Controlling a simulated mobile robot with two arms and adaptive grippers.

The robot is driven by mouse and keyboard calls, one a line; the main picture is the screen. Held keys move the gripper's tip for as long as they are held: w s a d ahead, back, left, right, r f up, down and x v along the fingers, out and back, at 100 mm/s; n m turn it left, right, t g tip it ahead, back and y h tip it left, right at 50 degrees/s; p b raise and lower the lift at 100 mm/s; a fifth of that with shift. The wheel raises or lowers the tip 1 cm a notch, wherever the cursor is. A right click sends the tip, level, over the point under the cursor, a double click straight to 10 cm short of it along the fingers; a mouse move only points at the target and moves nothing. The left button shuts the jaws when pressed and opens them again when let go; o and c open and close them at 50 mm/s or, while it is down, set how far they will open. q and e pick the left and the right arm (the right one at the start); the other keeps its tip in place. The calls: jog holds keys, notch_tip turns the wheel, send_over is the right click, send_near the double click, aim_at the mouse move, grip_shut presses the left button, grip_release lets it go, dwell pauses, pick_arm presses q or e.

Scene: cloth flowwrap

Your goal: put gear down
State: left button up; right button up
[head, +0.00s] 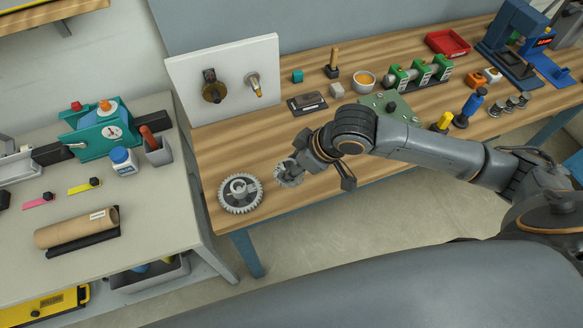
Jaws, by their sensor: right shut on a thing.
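My right gripper (298,163) reaches in from the right over the front of the wooden workbench. It is shut on a small grey gear (287,179), held at its fingertips; the fingers partly hide it. I cannot tell whether this gear touches the bench top. A larger grey gear (240,207) with a raised hub lies flat on the bench near its front left corner, just left of the held gear. My left gripper is not in view.
A white upright panel (225,75) with two mounted shafts stands behind. A dark block (307,103), an orange-filled bowl (364,81) and a green roller fixture (418,73) stand farther back. A grey side table (150,220) is at left. Bare wood surrounds the large gear.

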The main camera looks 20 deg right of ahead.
aim_at(291, 164)
jog(key=shift+w+d+f, duration=0.15)
jog(key=shift+w+f, duration=0.4)
jog(key=shift+f, duration=0.1)
jog(key=shift+w+d+f, duration=0.15)
jog(key=shift+w+f, duration=0.4)
jog(key=shift+f, duration=0.05)
jog(key=shift+w+f+p, duration=0.2)
jog(key=shift+f+p, duration=0.4)
jog(key=shift+f, duration=1.25)
jog(key=shift+f, duration=0.1)
jog(key=o, duration=1.1)
jog(key=b+v, duration=0.1)
jog(key=v, duration=1.1)
jog(key=shift+s+d, duration=0.1)
